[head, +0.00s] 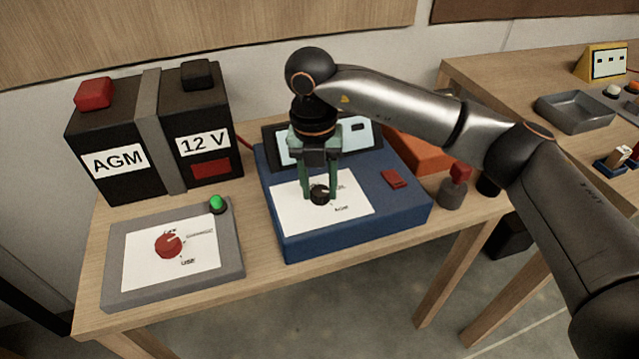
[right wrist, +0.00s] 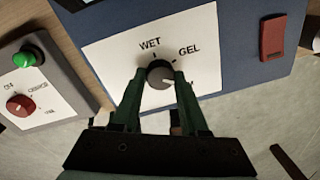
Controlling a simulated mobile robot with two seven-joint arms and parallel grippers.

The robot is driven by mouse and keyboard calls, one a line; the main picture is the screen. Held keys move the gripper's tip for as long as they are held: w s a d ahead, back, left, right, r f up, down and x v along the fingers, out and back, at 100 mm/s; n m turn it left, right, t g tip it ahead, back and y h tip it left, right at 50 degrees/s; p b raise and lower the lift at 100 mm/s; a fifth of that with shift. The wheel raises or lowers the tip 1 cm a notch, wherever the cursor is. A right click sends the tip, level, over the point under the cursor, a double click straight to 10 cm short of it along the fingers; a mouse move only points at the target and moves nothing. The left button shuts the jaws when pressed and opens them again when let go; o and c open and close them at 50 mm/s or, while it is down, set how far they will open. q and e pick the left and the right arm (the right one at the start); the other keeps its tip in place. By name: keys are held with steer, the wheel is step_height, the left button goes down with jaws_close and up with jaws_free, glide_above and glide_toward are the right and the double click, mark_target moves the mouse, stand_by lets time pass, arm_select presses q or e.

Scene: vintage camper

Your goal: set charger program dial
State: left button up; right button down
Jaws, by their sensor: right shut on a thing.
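The blue charger (head: 300,235) stands on the wooden table with a white program panel on its top. Its black program dial (head: 320,195) sits in the middle of that panel. My right gripper (head: 320,193) reaches down from above and is shut on the dial, a green finger on each side. In the right wrist view the dial (right wrist: 160,74) is between the fingertips, with a pale pointer mark at its lower right. The labels WET and GEL show above it there; AGM shows in the head view and is covered in the wrist view. My left gripper is not in view.
A black battery (head: 110,150) marked AGM and 12 V stands at the left. A grey switch box (head: 120,288) with a red knob (head: 168,245) and green lamp (head: 217,204) is in front of it. A red rocker (head: 393,179) is on the charger, and a red-topped post (head: 455,190) stands to its right.

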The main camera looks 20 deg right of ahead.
steer(key=m, duration=0.2)
steer(key=shift+m, duration=0.3)
steer(key=shift+w+m, duration=0.1)
steer(key=shift+m, duration=0.2)
steer(key=c, duration=0.7)
jaws_free()
steer(key=shift+c, duration=0.2)
steer(key=o, duration=0.3)
